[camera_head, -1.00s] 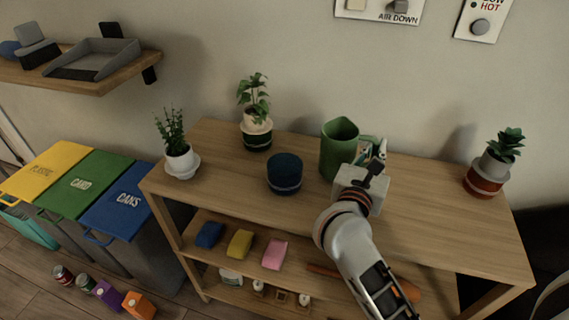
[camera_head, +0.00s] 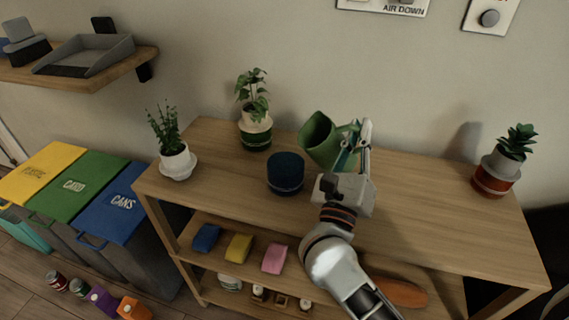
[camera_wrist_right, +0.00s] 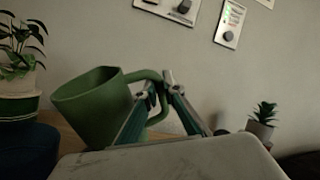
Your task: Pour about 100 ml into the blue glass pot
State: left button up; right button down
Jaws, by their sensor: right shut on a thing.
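The green jug (camera_head: 319,140) is held by its handle in my right gripper (camera_head: 354,134), a little above the shelf top. It is tilted to the left, its open mouth facing up and left. In the right wrist view the fingers (camera_wrist_right: 167,88) close on the handle of the jug (camera_wrist_right: 95,108). The dark blue pot (camera_head: 286,176) stands upright on the shelf top, left of and nearer than the jug. Part of it shows at the lower left of the wrist view (camera_wrist_right: 24,152). I cannot see any liquid. My left gripper is not in view.
A white potted plant (camera_head: 177,162) stands left, a green-and-white one (camera_head: 255,134) behind the blue pot, and a red-and-white one (camera_head: 494,176) at the far right. The shelf top (camera_head: 425,205) is clear between my right arm and the red-and-white pot.

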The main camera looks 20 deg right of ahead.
aim_at(348, 125)
jog(key=n+t, duration=0.1)
jog(key=a+n+t+b, duration=0.1)
jog(key=shift+a+r+n+y, duration=0.2)
jog(key=shift+a+n+y, duration=0.05)
jog(key=shift+n+y, duration=0.05)
jog(key=shift+a+r+n+t+y, duration=0.3)
jog(key=shift+r+n+t, duration=0.15)
jog(key=shift+n, duration=0.25)
jog(key=shift+a+n+t+y, duration=0.15)
jog(key=shift+n+t+y, duration=0.2)
jog(key=shift+n, duration=0.15)
jog(key=shift+a+r+n, duration=0.1)
jog(key=shift+r+n, duration=0.2)
jog(key=shift+r, duration=0.05)
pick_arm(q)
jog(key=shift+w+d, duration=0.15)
pick_arm(e)
jog(key=shift+a+y, duration=0.1)
jog(key=shift+y, duration=0.15)
jog(key=shift+a+r+n+t, duration=0.15)
jog(key=shift+r+n+t, duration=0.05)
jog(key=shift+n+t, duration=0.25)
jog(key=shift+a+r+n+y, duration=0.2)
jog(key=shift+n+y, duration=0.1)
jog(key=shift+n, duration=0.15)
jog(key=shift+a+r+n+t+y, duration=0.1)
jog(key=shift+n+t+y, duration=0.2)
jog(key=shift+t, duration=0.15)
jog(key=shift+a, duration=0.25)
